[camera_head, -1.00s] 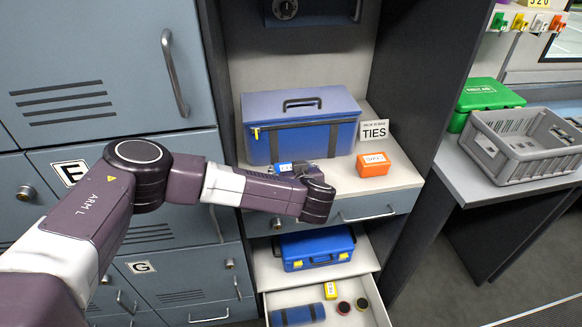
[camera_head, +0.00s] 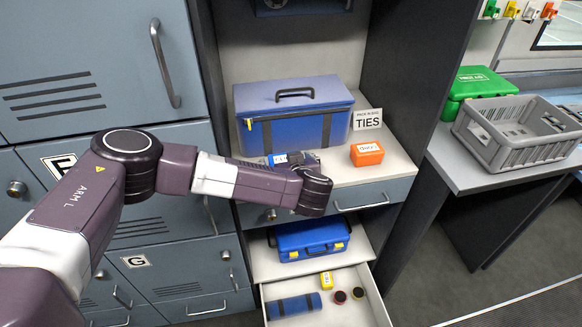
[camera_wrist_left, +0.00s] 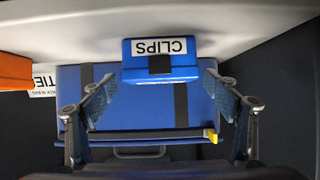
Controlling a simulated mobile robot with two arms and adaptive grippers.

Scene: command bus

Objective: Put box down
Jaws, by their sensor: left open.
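A small blue box (camera_head: 279,159) with a white label stands on the shelf in front of the big blue bag (camera_head: 290,133). Its label reads CLIPS in the left wrist view, where the box (camera_wrist_left: 160,74) appears upside down. My left gripper (camera_head: 303,160) reaches over the shelf in the head view, its fingers mostly hidden by the wrist. In the left wrist view my left gripper (camera_wrist_left: 160,82) is open, with one finger on each side of the box and a visible gap at both sides. My right gripper is not in view.
An orange box (camera_head: 367,154) and a TIES sign (camera_head: 367,119) stand to the right on the shelf (camera_head: 385,168). Below are a blue case (camera_head: 308,238) and an open drawer (camera_head: 365,308) with small items. A grey crate (camera_head: 515,145) and green case (camera_head: 480,83) stand farther right.

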